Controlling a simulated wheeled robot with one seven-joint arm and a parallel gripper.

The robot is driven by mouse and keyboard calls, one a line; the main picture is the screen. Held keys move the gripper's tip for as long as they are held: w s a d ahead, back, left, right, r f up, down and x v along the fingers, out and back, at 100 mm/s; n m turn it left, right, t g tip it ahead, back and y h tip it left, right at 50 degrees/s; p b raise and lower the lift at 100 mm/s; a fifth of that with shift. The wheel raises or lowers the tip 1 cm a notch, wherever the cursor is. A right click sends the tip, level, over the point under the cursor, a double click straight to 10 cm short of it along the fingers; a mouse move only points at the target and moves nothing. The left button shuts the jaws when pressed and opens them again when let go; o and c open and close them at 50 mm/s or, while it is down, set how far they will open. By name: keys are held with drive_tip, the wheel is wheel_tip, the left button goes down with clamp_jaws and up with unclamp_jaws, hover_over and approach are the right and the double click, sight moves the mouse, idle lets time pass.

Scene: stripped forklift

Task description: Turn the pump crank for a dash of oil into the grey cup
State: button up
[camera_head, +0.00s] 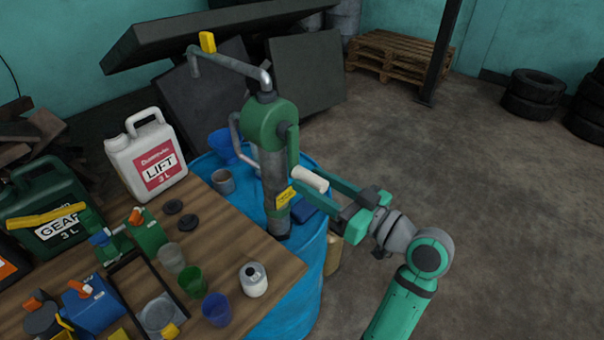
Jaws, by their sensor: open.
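The pump (270,130) has a green head on a grey column, standing at the blue drum (300,265). Its green crank arm (293,148) points down and ends in a cream handle (310,180). My gripper (306,184) is open, its green fingers reaching in from the right beside the handle; I cannot tell whether they touch it. A grey cup (223,182) stands on the drum top, left of the column. A grey translucent cup (171,257) stands on the wooden table. The contents of both cups are unclear.
The table (235,240) holds a white LIFT jug (147,155), a green GEAR can (48,210), a green cup (193,281), a blue cup (216,309) and a white bottle (253,279). A blue vessel (222,146) is behind the grey cup.

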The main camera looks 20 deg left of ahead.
sight(302, 175)
drive_tip(key=shift+x, duration=2.1)
clamp_jaws()
drive_tip(key=shift+d, duration=0.1)
